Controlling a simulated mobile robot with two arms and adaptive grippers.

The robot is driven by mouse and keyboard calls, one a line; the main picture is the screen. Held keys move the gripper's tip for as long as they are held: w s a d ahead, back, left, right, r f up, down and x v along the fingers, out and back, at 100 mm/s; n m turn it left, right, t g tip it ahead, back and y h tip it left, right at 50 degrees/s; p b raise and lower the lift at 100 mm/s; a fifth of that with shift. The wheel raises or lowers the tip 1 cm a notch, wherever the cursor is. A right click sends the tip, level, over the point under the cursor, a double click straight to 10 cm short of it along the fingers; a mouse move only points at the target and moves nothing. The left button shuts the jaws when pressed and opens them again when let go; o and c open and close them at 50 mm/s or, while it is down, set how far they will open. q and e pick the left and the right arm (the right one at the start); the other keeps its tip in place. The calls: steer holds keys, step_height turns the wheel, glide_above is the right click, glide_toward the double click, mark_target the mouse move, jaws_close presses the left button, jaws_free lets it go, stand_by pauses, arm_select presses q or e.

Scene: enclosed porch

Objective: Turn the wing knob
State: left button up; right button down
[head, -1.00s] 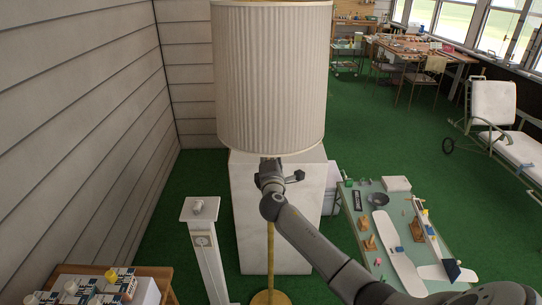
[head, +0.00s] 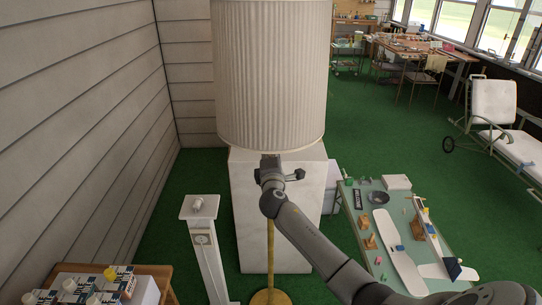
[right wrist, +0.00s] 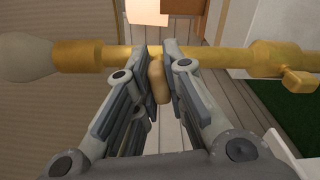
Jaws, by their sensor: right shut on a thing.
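The lamp has a large pleated cream shade (head: 270,75) and a thin brass stem (head: 270,255). In the right wrist view the brass stem (right wrist: 100,56) crosses the picture, with a pale bulb (right wrist: 22,58) at its left end. A tan, rounded wing knob (right wrist: 158,80) sits between the fingers of my right gripper (right wrist: 157,52), which is shut on it. In the head view my right gripper (head: 270,162) reaches up under the shade's lower edge, its fingertips and the knob hidden. My left gripper is not in view.
A white plinth (head: 312,205) stands close behind the lamp. A narrow white post (head: 205,255) stands left of it. A green-topped table (head: 350,205) with model aeroplane parts is to the right.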

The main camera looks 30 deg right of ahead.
steer(key=shift+f+m+b, duration=0.35)
steer(key=shift+m+b, duration=0.75)
steer(key=shift+m, duration=0.1)
steer(key=m+b, duration=0.2)
steer(key=shift+m, duration=0.4)
steer(key=m+b, duration=0.3)
steer(key=m, duration=0.2)
steer(key=shift+b, duration=0.4)
steer(key=m+b, duration=0.2)
steer(key=m, duration=0.3)
steer(key=shift+r+m, duration=0.15)
steer(key=shift+m, duration=0.25)
steer(key=shift+m+b, duration=0.7)
steer(key=shift+m, duration=1.5)
steer(key=shift+r, duration=0.1)
steer(key=c, duration=1.5)
jaws_free()
steer(key=shift+r, duration=0.1)
